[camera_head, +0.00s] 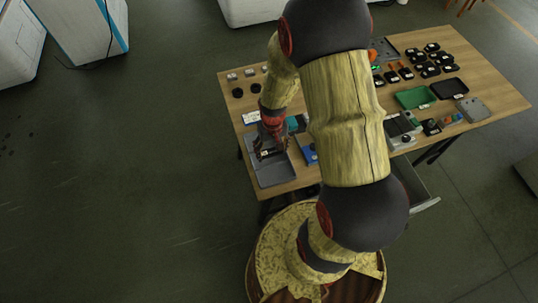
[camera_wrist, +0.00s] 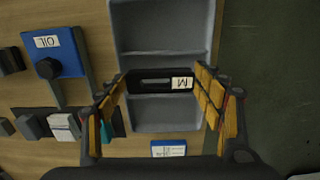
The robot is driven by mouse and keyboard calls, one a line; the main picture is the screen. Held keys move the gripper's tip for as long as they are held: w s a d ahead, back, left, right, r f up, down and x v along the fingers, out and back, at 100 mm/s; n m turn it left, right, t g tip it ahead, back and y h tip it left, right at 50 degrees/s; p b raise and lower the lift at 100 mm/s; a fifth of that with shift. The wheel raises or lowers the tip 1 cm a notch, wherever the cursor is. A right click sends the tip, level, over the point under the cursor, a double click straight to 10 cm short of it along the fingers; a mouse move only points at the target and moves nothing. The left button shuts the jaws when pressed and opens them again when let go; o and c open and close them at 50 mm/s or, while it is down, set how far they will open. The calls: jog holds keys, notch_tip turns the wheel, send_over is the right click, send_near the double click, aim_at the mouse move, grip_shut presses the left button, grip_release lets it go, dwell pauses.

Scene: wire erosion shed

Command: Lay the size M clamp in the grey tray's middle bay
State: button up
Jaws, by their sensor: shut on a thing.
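The size M clamp (camera_wrist: 155,82) is a dark bar with a slot and a white label reading M. My gripper (camera_wrist: 160,80) is shut on it, with one yellow-padded finger at each end. The grey tray (camera_wrist: 165,25) lies beneath, split into bays by cross dividers. In the wrist view the clamp appears over the middle bay, lying across it; I cannot tell whether it touches the tray floor. In the head view my gripper (camera_head: 272,138) is over the far part of the grey tray (camera_head: 275,177), and the clamp is hard to make out.
A blue block labelled OIL (camera_wrist: 66,66) stands left of the tray in the wrist view. The table edge is close on the tray's other side. A green tray (camera_head: 415,97) and several dark items stand farther right.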

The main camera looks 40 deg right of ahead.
aim_at(269, 151)
jog(key=shift+w+a+f, duration=0.1)
jog(key=shift+w+f, duration=0.3)
jog(key=shift+f, duration=0.2)
jog(key=shift+w+a+f, duration=0.1)
jog(key=shift+w+f, duration=0.3)
jog(key=shift+f, duration=0.15)
jog(key=shift+f+b, duration=0.65)
jog(key=shift+f, duration=0.65)
jog(key=shift+f, duration=0.2)
jog(key=o, duration=1.4)
jog(key=shift+o, duration=0.2)
